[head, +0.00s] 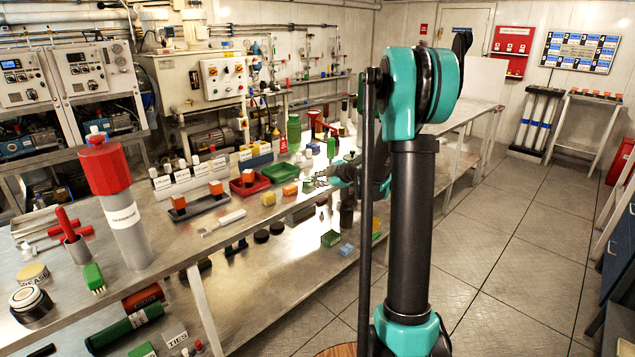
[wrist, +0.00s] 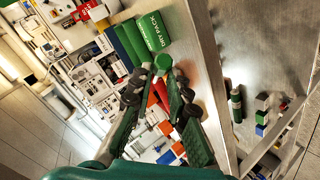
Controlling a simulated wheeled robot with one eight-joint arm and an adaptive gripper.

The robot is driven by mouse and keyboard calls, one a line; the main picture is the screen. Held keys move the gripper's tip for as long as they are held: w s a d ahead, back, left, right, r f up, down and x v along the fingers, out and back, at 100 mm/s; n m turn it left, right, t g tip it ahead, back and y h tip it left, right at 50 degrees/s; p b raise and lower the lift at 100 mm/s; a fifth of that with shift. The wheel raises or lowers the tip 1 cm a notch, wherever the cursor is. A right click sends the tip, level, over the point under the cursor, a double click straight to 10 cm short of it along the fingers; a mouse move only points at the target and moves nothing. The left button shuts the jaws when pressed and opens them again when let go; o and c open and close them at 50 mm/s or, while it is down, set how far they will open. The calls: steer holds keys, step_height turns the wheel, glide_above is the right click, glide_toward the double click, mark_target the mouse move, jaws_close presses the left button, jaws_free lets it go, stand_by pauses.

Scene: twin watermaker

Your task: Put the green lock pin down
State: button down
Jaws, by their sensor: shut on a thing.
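My gripper (wrist: 160,76) shows in the wrist view with its two dark fingers closing in towards their tips. It is shut on the green lock pin (wrist: 163,62), of which only a round green head shows at the fingertips. In the head view my arm stands in front of the bench, and the pin cannot be made out clearly there.
A green box marked DRY PACK (wrist: 155,32) lies just beyond the fingertips in the wrist view. The floor (head: 530,225) at right is clear.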

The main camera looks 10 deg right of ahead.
steer(key=shift+f, duration=0.8)
steer(key=c, duration=1.5)
jaws_free()
steer(key=shift+o, duration=0.2)
steer(key=shift+r, duration=0.1)
steer(key=r+v, duration=0.1)
steer(key=v, duration=1.2)
steer(key=s+a+f+m+g+h, duration=0.2)
steer(key=s+a+f+m, duration=0.15)
steer(key=s, duration=0.55)
steer(key=s+a+f+m+g+h, duration=0.1)
steer(key=s+a+f+m+g, duration=0.15)
steer(key=s+f+m, duration=0.4)
steer(key=s+d+f+m+h, duration=0.1)
steer(key=s+f+m+h, duration=0.1)
steer(key=s, duration=0.6)
steer(key=s+d+f+m+g+h, duration=0.1)
steer(key=s+d+f+m+h, duration=0.1)
steer(key=s+m, duration=0.4)
steer(key=s+f, duration=0.1)
steer(key=s, duration=0.2)
steer(key=shift+d+f, duration=0.2)
steer(key=shift+f, duration=0.2)
